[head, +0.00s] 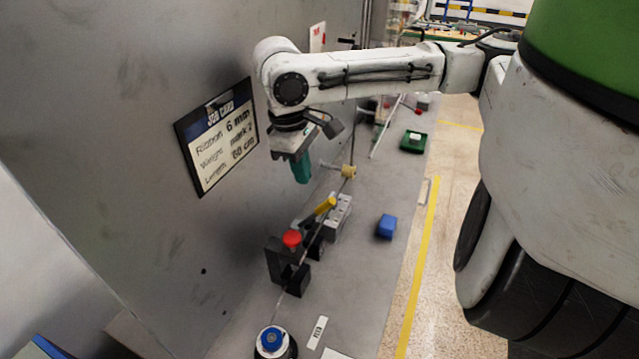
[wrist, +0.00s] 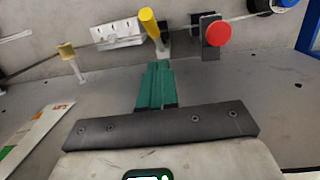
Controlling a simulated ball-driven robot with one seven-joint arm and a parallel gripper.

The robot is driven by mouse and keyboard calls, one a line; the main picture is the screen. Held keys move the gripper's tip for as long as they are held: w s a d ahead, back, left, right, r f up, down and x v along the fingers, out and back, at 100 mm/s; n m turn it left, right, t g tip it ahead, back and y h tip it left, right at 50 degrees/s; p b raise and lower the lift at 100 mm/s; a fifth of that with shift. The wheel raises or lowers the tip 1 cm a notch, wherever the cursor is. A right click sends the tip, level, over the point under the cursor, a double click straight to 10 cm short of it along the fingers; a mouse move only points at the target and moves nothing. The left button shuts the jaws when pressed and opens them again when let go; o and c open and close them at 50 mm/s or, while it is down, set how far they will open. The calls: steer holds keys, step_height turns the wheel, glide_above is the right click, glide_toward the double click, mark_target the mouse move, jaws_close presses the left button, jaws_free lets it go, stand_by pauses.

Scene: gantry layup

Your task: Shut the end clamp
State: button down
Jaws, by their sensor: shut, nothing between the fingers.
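A clamp with a yellow lever handle (head: 325,206) stands along the thin ribbon line on the grey bench; no label marks it as the end clamp. The handle is tilted up in the wrist view (wrist: 150,22). Beside it are a red knob (head: 291,239) and a black bracket (head: 275,262); the knob also shows in the wrist view (wrist: 218,33). My gripper (head: 303,178) has its teal fingers pressed together and holds nothing. It hangs above the bench, past the clamp toward the far end. In the wrist view its fingertips (wrist: 155,66) appear just below the lever's foot, apart from it.
A pale block with holes (head: 343,207) sits beside the lever. A yellow post guide (head: 348,171) carries the line. A blue-topped spool (head: 271,341) stands at the near end. A blue block (head: 386,226) and green box (head: 413,142) lie right. The grey wall with a job card (head: 216,135) bounds the left.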

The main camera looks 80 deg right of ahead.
mark_target(320, 206)
steer(key=shift+s+f+p, duration=0.45)
steer(key=shift+s+f, duration=1.3)
steer(key=shift+f, duration=0.1)
steer(key=shift+d+f, duration=0.1)
